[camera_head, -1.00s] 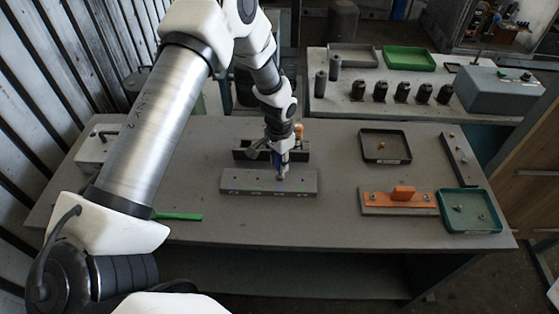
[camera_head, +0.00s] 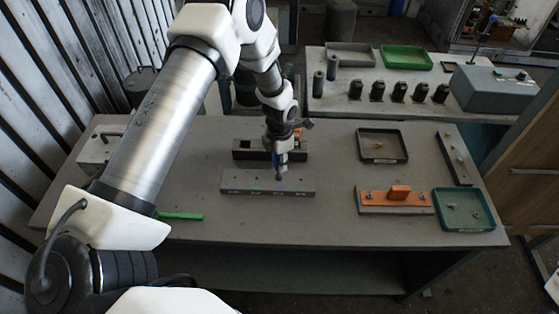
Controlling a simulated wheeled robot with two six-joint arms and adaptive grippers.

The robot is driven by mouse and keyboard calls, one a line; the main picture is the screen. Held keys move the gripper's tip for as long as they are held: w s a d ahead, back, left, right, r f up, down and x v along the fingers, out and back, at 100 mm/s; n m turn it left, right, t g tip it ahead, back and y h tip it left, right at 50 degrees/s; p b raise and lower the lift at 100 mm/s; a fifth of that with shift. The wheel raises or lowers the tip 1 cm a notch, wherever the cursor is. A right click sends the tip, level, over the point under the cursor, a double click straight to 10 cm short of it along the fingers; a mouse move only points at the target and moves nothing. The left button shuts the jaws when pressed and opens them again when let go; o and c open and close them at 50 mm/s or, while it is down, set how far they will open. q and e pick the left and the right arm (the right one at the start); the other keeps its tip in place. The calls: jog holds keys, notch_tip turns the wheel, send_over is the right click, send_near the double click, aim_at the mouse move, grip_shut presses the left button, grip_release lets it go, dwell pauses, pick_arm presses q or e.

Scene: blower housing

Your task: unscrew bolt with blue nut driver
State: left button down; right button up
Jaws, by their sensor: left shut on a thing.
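My left gripper (camera_head: 281,146) is shut on a slim tool with a blue part, which looks like the blue nut driver (camera_head: 279,162). The tool points down, its tip over the long grey block (camera_head: 236,186) at the table's middle. I cannot tell whether the tip touches the block. Small coloured marks run along the block's front face. The gripper's fingers and the tool's top are partly hidden by my own wrist. An orange plate (camera_head: 376,201) with a raised orange handle and small bolt-like parts lies at right. My right gripper is not in view.
A black holder (camera_head: 241,151) stands just behind the block. A green strip (camera_head: 181,216) lies at left. The table's centre-right is clear.

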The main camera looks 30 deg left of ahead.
pick_arm(q)
jog(key=c, duration=1.5)
grip_release()
jog(key=shift+c, duration=0.2)
grip_shut()
jog(key=shift+r, duration=4.05)
